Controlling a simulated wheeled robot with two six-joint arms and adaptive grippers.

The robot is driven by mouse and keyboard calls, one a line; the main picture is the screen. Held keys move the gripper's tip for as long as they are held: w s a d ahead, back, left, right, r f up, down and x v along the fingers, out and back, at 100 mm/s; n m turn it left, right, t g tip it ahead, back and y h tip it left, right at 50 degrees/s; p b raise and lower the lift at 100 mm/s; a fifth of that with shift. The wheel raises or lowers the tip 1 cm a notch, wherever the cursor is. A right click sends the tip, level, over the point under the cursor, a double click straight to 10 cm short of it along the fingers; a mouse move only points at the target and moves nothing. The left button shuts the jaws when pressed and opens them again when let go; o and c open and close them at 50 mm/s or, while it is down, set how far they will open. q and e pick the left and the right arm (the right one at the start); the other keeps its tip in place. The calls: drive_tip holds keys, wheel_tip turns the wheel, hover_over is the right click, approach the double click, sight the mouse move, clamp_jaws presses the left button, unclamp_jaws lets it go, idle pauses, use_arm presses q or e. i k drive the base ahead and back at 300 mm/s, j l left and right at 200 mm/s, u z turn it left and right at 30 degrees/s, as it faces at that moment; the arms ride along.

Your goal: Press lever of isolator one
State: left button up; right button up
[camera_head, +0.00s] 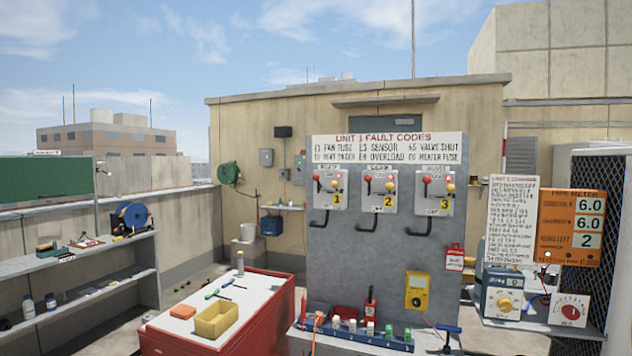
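Isolator one is a pale box (329,198) marked with a yellow 1, at the left of a row of three on the grey panel (345,255). A red knob (315,177) and a smaller yellow-orange knob show on its face. A black bent lever (320,220) hangs below the box, its end toward the left. Isolator two (378,203) and isolator three (433,206) sit to its right with similar black levers. Neither of my grippers is in view.
A red cabinet (170,340) with a yellow bin (216,319) stands at front left. A ledge with a blue rack (360,338) runs below the panel. A yellow meter (418,291) is on the panel's lower right. The space before isolator one looks clear.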

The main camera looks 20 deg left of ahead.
sight(315, 176)
drive_tip(key=i+l, duration=0.1)
drive_tip(key=i, duration=0.5)
drive_tip(key=i+u, duration=0.1)
drive_tip(key=i, duration=0.55)
drive_tip(key=i+l, duration=0.2)
drive_tip(key=i, duration=0.4)
